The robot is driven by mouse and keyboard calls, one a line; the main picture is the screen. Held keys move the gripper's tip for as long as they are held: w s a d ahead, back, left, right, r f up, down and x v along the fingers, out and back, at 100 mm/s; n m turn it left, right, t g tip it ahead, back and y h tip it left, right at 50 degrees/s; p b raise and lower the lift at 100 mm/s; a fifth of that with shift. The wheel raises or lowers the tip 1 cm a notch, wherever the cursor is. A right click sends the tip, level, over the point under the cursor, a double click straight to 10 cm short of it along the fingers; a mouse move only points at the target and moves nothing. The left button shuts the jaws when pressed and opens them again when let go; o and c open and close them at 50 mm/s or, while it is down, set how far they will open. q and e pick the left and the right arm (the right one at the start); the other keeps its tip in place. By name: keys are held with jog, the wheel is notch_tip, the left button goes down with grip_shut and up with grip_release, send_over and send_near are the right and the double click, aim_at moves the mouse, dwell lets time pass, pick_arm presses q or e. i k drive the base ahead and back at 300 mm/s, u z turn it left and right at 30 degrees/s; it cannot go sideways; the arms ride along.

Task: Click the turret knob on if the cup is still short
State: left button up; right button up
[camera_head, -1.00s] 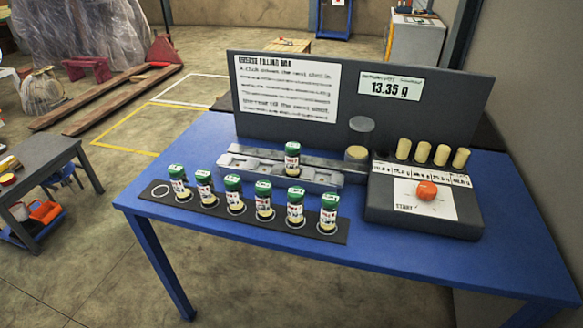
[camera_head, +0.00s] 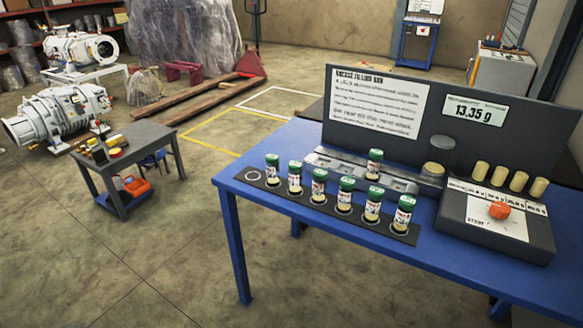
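The orange turret knob (camera_head: 499,210) sits on the white dial plate (camera_head: 497,221) of the dark control box (camera_head: 512,246) at the right of the blue table. The digital display (camera_head: 474,111) on the back panel reads 13.35 g. One green-lidded cup (camera_head: 374,164) stands upright in the grey rail (camera_head: 331,163). A cream-filled cylinder (camera_head: 433,171) stands at the rail's right end. Several similar cups stand in a row on the dark strip (camera_head: 404,234); its leftmost ring (camera_head: 253,176) is empty. Neither of my grippers shows in the view.
Several cream plugs (camera_head: 500,176) stand at the back of the control box. An instruction sign (camera_head: 376,103) is on the panel. A small dark table (camera_head: 121,145) with tools stands at left, pumps (camera_head: 57,113) beyond. The floor (camera_head: 160,270) in front is open.

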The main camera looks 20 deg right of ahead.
aim_at(499, 210)
jog(key=u, duration=0.65)
jog(key=i, duration=0.9)
jog(key=z, duration=2.2)
jog(key=k, duration=0.5)
jog(key=z, duration=1.2)
jog(key=i, duration=0.75)
jog(key=u, duration=1.7)
